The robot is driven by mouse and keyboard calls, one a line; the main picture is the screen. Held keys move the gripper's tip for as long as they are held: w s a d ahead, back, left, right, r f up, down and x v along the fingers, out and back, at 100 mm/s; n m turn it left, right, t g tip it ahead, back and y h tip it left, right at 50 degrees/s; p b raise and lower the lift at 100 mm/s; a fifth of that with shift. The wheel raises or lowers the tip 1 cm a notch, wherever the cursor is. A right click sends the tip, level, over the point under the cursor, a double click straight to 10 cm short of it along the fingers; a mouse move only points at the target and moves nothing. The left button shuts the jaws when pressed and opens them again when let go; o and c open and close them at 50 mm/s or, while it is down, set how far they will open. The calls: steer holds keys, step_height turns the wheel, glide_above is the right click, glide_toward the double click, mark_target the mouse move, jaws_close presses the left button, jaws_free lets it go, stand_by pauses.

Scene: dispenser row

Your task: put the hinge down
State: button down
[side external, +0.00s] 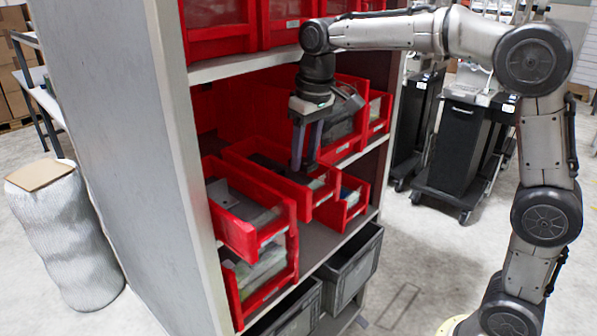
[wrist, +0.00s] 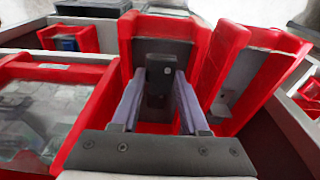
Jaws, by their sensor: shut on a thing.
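My gripper (side external: 303,166) reaches down into a red bin (side external: 320,192) in the middle of the shelf row. The hinge is between the fingertips, inside the same bin, whose red wall also shows in the wrist view (wrist: 127,45). A dark grey surface lies behind the hinge in the bin. In the side view the fingers and bin wall hide the hinge. I cannot tell whether it touches the bin's floor.
Red bin walls stand close on both sides. A red bin with grey parts (side external: 263,237) sits to the left, and a smaller one (side external: 352,208) to the right. A clear-fronted bin (side external: 344,150) is close to my wrist. The shelf above and cabinet side (side external: 120,120) limit room.

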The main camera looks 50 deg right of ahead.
steer(key=shift+w+f, duration=0.45)
steer(key=shift+f, duration=0.1)
steer(key=shift+w+f, duration=0.15)
steer(key=shift+f, duration=0.8)
steer(key=shift+w+f, duration=0.15)
steer(key=shift+f, duration=0.75)
steer(key=c, duration=0.7)
jaws_free()
steer(key=shift+f, duration=0.15)
